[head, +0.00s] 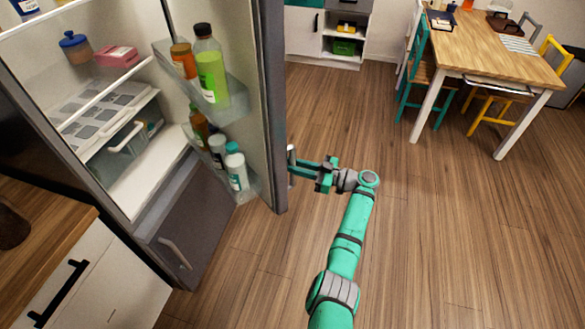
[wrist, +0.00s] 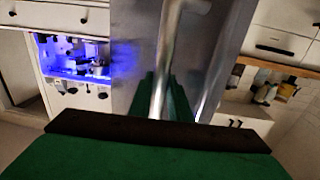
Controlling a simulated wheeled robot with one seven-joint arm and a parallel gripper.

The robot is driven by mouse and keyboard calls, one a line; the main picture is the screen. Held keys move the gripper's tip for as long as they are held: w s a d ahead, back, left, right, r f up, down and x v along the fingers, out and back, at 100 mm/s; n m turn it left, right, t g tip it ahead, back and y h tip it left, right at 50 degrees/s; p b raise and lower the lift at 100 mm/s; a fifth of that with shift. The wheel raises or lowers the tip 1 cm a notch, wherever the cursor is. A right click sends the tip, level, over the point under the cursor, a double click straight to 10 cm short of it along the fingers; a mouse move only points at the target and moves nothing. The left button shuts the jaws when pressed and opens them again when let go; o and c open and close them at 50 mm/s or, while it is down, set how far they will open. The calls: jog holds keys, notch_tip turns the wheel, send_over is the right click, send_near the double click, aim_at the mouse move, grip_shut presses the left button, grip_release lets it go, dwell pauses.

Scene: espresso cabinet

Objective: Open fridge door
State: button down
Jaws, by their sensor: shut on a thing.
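The fridge door (head: 262,100) stands wide open in the head view, swung out to the right of the fridge body, with bottles on its inner shelves. The fridge interior (head: 105,110) is exposed. My gripper (head: 298,166) is at the door's outer side, shut on the upright metal door handle (head: 291,165). In the wrist view the silver handle (wrist: 166,60) runs down between the green fingers, in front of the grey door face (wrist: 140,50). The far finger is partly hidden behind the handle.
A lower fridge compartment door (head: 190,225) is closed. A counter with a white drawer (head: 95,285) is at the lower left. A wooden table (head: 490,50) with chairs stands at the upper right. The floor (head: 440,230) right of the door is clear.

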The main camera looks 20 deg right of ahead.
dwell(0.4)
jog(key=c, duration=1.6)
grip_release()
jog(key=shift+c, duration=0.2)
jog(key=shift+d, duration=0.1)
jog(key=v, duration=1)
jog(key=shift+s+d, duration=0.2)
